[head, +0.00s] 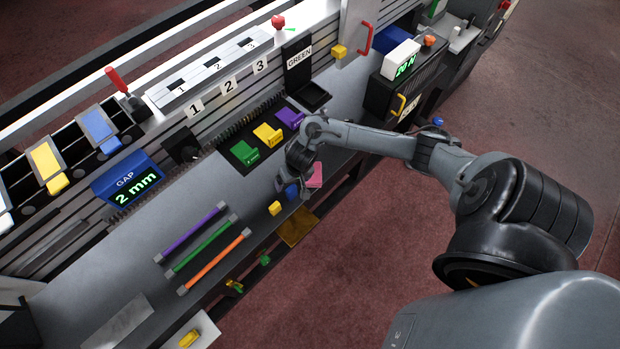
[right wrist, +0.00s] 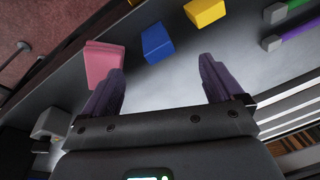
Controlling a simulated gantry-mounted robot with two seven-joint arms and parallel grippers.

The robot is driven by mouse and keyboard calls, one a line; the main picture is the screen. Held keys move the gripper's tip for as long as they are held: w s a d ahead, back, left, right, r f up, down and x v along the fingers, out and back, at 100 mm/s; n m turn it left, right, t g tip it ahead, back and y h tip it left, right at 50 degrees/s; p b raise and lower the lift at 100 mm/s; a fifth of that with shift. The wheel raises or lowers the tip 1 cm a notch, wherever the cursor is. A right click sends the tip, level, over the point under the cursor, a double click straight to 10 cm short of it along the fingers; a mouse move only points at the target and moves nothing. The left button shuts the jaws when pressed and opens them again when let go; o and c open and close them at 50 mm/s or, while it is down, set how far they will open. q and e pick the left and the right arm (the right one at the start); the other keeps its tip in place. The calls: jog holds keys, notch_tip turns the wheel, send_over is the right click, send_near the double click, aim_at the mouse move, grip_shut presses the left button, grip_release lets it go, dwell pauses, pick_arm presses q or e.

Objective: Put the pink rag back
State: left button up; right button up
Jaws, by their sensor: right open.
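The pink rag (head: 315,175) lies on the grey table near its front edge, just right of my right gripper in the head view. In the right wrist view the pink rag (right wrist: 103,62) is a folded block beyond the left fingertip, which seems to overlap its edge in the picture; I cannot tell if they touch. My right gripper (head: 293,185) is low over the table. Its purple fingers (right wrist: 160,75) are apart with nothing between them. My left gripper is not in view.
A blue block (right wrist: 157,42) and a yellow block (right wrist: 204,12) lie beside the rag. Purple, green and orange rods (head: 207,247) lie further left. Green, yellow and purple pieces (head: 267,134) stand in a black holder behind. Bare table lies between rods and holder.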

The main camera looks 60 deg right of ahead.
jog(key=s+a+r+n+t, duration=0.2)
jog(key=a+n, duration=0.1)
jog(key=a, duration=0.5)
jog(key=s+a+r+n+t, duration=0.1)
jog(key=s+a+r+n, duration=0.15)
jog(key=a, duration=0.45)
jog(key=s+r+n+g, duration=0.1)
jog(key=s+r+n, duration=0.2)
jog(key=s+r, duration=0.5)
jog(key=s, duration=0.2)
jog(key=shift+s+g, duration=0.3)
jog(key=shift+g, duration=0.1)
jog(key=shift+r, duration=0.2)
